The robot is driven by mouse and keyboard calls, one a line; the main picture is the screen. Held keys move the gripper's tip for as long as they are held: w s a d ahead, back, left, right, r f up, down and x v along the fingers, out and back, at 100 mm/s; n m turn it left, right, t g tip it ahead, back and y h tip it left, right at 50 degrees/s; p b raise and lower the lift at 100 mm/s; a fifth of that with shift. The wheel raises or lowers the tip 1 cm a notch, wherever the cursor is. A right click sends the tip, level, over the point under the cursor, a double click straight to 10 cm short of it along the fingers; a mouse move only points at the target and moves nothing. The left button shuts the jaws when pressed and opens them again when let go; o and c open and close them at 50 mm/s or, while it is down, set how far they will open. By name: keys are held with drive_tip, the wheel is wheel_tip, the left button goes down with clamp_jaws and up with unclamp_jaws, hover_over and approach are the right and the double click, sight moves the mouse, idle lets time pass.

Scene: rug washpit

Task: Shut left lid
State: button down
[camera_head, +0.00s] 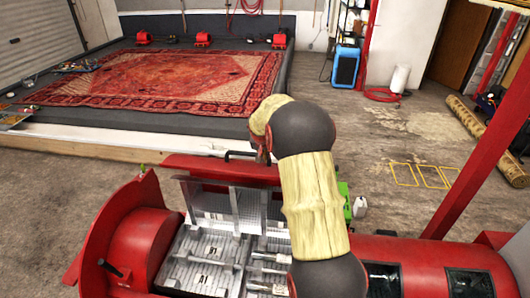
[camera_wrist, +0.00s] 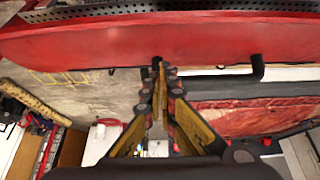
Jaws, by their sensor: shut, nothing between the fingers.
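The left lid (camera_head: 215,169) of the red machine stands raised at the far side of its opening, its red edge upward and its metal inner side toward the head camera. A black bar handle (camera_head: 240,155) sticks out from its far side. In the wrist view the lid's red outer face (camera_wrist: 200,35) spans the top, with the handle (camera_wrist: 257,70) to the right of the fingers. My gripper (camera_wrist: 158,66) is shut and empty, its tips close to the lid's red face; I cannot tell whether they touch. In the head view my arm hides the fingertips.
The red machine body (camera_head: 130,245) has an open bay with a silver slatted interior (camera_head: 205,250). A red post (camera_head: 480,140) rises at the right. Beyond the machine, a red patterned rug (camera_head: 160,80) lies on a dark platform. Bare concrete floor lies between them.

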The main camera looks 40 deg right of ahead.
sight(266, 172)
drive_tip(key=p+x, duration=0.1)
drive_tip(key=x, duration=0.3)
drive_tip(key=shift+s+a+f, duration=0.1)
drive_tip(key=shift+f, duration=0.05)
drive_tip(key=shift+s+a+f+p, duration=0.2)
drive_tip(key=shift+s+a+p, duration=0.2)
drive_tip(key=shift+s+a, duration=0.65)
drive_tip(key=shift+a+f, duration=0.2)
drive_tip(key=shift+s, duration=0.15)
drive_tip(key=shift+a+f+b, duration=0.1)
drive_tip(key=shift+b, duration=0.2)
